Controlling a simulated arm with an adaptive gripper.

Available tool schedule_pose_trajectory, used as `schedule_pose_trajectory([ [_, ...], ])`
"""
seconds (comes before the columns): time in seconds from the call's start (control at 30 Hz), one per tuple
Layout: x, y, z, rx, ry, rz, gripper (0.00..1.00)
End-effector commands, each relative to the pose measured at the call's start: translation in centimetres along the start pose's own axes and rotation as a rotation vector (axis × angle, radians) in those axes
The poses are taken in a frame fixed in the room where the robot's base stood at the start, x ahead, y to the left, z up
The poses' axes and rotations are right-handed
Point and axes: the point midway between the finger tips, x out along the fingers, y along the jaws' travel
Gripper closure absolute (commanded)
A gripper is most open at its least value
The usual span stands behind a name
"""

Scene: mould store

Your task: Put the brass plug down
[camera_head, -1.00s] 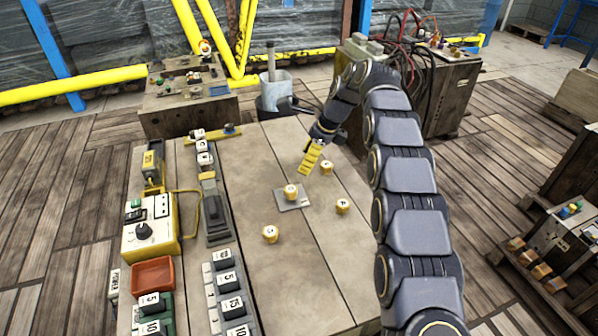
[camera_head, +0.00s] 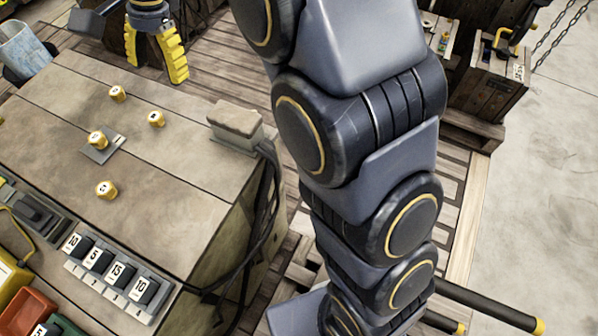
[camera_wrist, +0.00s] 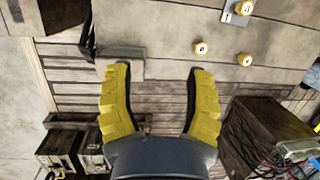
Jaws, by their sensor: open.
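Several small brass plugs with pale labelled tops stand on the worktable (camera_head: 170,200). One brass plug (camera_head: 97,139) is on a small grey plate (camera_head: 104,154) marked 1. Others stand on the bare top: one beyond the plate (camera_head: 117,94), one to its right (camera_head: 156,118), one nearer (camera_head: 106,190). My gripper (camera_head: 155,72) is off the table's far side, above the plank floor, its yellow fingers spread. In the wrist view my gripper (camera_wrist: 160,70) is open with nothing between its fingers. Two plugs (camera_wrist: 201,47) (camera_wrist: 245,60) show there, apart from the right fingertip.
A grey block (camera_head: 235,125) with a dark cable sits at the table's right edge. A wooden cabinet (camera_head: 488,85) stands at the right.

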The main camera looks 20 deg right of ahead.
Motion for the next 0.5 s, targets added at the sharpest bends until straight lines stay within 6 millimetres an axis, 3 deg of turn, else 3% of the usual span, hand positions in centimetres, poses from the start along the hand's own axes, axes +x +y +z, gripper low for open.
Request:
schedule_pose_trajectory([
  [0.03, -0.9, 2.7, 0.3, -0.054, 0.016, 0.010, 0.47],
  [0.2, -1.9, 11.4, 1.8, -0.256, 0.045, 0.075, 0.47],
  [0.5, -0.2, 25.6, 5.8, -0.592, 0.062, 0.197, 0.47],
])
